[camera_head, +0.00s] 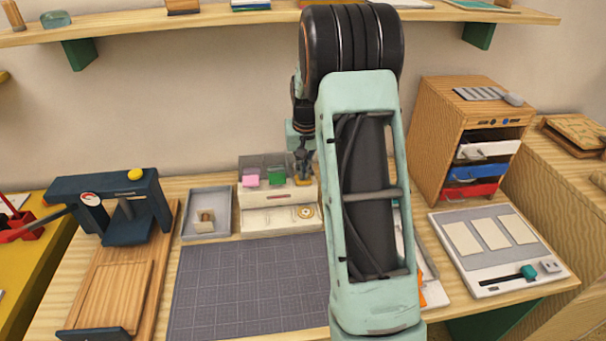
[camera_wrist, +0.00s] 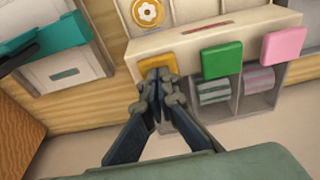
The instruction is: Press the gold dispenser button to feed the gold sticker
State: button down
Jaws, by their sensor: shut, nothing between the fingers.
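The cream sticker dispenser (camera_head: 280,222) stands at the back of the bench, with a pink button (camera_wrist: 284,44), a green button (camera_wrist: 222,60) and a gold button (camera_wrist: 158,62) in a row. My gripper (camera_wrist: 156,76) is shut and empty, its fingertips overlapping the near edge of the gold button in the wrist view. I cannot tell whether they touch it or press it. In the head view my gripper (camera_head: 303,170) covers most of the gold button. A round gold sticker (camera_wrist: 148,12) shows on the dispenser's front tray, also in the head view (camera_head: 305,213).
A dark blue press (camera_head: 120,205) and a grey tray (camera_head: 207,213) stand to the left. A wooden drawer cabinet (camera_head: 440,135) is at the right, behind a white panel with cards (camera_head: 478,262). The dark gridded mat (camera_head: 245,285) is clear. A shelf (camera_head: 220,18) hangs above.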

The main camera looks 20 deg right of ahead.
jog(key=shift+w+p+v, duration=0.25)
jog(key=shift+p+v, duration=0.5)
jog(key=shift+v, duration=0.4)
jog(key=shift+w+p+v, duration=0.2)
jog(key=shift+p+v, duration=0.6)
jog(key=shift+v, duration=0.35)
jog(key=shift+w+p+v, duration=0.25)
jog(key=shift+p+v, duration=0.5)
jog(key=shift+v, duration=0.35)
jog(key=shift+d+r, duration=0.2)
